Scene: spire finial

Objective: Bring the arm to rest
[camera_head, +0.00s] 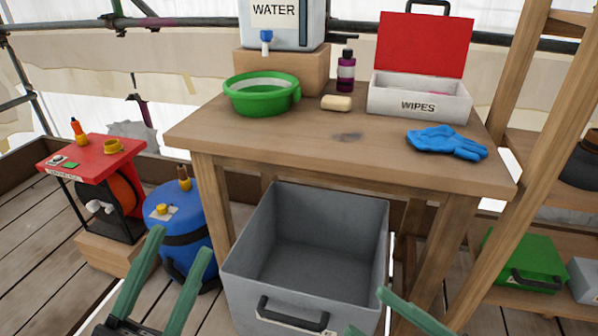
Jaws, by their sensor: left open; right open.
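My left gripper (172,268) shows at the bottom left, its two green fingers spread wide with nothing between them. It is in front of the blue round tank (168,212) and left of the grey bin (305,280). My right gripper (366,312) shows at the bottom, right of the middle, in front of the grey bin's right side. Its green fingers are apart and I see nothing held. Its lower part is cut off by the picture edge. Most of both arms is out of view.
A wooden table (300,150) bears a green basin (262,95), soap (336,103), a purple bottle (346,72), a wipes box (418,97), blue gloves (446,142) and a water container (283,22). The grey bin is open and looks empty. A wooden ladder-like frame (535,170) stands right.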

